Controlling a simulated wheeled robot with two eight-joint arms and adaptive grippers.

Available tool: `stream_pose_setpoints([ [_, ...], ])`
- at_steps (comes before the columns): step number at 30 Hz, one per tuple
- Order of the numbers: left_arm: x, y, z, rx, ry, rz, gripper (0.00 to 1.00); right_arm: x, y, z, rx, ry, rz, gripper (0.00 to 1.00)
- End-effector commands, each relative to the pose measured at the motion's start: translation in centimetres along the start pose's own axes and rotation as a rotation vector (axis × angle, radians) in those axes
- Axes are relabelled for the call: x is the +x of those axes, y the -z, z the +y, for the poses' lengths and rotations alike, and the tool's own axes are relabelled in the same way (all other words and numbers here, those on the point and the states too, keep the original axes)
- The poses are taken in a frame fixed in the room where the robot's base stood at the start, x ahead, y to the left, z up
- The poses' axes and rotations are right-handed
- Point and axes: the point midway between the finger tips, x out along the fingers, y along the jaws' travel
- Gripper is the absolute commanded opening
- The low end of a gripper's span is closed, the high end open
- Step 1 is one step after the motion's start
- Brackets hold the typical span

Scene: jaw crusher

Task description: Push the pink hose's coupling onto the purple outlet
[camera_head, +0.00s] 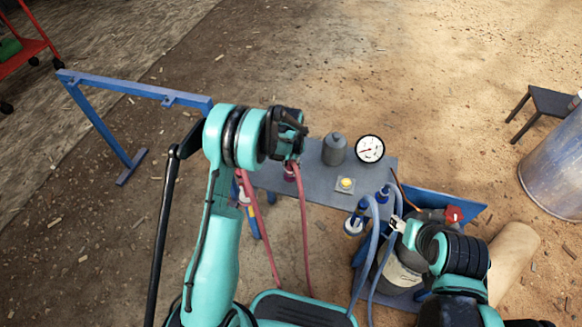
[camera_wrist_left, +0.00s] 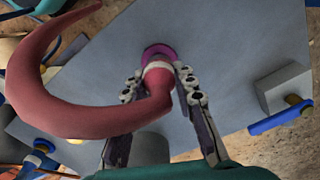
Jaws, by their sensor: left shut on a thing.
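The pink hose (camera_wrist_left: 75,110) curves across the left wrist view and ends in a pale-banded coupling (camera_wrist_left: 158,70) between my left fingers. My left gripper (camera_wrist_left: 159,80) is shut on this hose end. The purple outlet (camera_wrist_left: 158,50) shows as a round rim right at the coupling's far end, on the grey plate. The two look lined up, but I cannot tell how deep the coupling sits. In the head view my left gripper (camera_head: 290,135) is over the plate's left part, with the pink hose (camera_head: 304,220) hanging below. My right gripper (camera_head: 398,224) is beside the blue hoses; its jaws are unclear.
The grey plate (camera_head: 310,190) carries a grey cylinder (camera_head: 334,150), a round gauge (camera_head: 369,149) and a yellow button (camera_head: 346,184). Blue hoses (camera_head: 370,250) hang at its right. A blue frame (camera_head: 130,90) stands to the left. A drum (camera_head: 555,165) stands far right.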

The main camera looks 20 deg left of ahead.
Motion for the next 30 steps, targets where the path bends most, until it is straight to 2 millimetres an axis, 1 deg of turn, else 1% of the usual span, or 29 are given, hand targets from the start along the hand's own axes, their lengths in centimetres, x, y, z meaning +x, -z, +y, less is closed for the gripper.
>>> stream_pose_setpoints([
  [16, 1.1, 0.0, 0.0, 0.000, 0.000, 0.000, 0.01, 0.4, -0.3, 0.0, 0.000, 0.000, 0.000, 0.47],
  [17, 1.1, 0.0, 0.0, 0.000, 0.000, 0.000, 0.29, 0.4, -0.3, 0.0, 0.000, 0.000, 0.000, 0.47],
  [18, 1.1, 0.0, 0.0, 0.000, 0.000, 0.000, 0.39, 0.4, -0.3, 0.0, 0.000, 0.000, 0.000, 0.47],
  [19, 1.1, 0.0, 0.0, 0.000, 0.000, 0.000, 0.47, 0.3, -0.2, 0.0, 0.000, 0.000, 0.000, 0.47],
  [20, 1.1, 0.0, 0.0, 0.000, 0.000, 0.000, 0.51, 0.3, -0.2, 0.0, 0.000, 0.000, 0.000, 0.47],
  [28, 1.1, 0.0, 0.0, 0.000, 0.000, 0.000, 0.51, 0.3, -0.2, 0.0, 0.000, 0.000, 0.000, 0.47],
  [30, 0.8, 0.0, 0.0, 0.000, 0.000, 0.000, 0.51, 0.3, -0.2, 0.0, 0.000, 0.000, 0.000, 0.47],
])
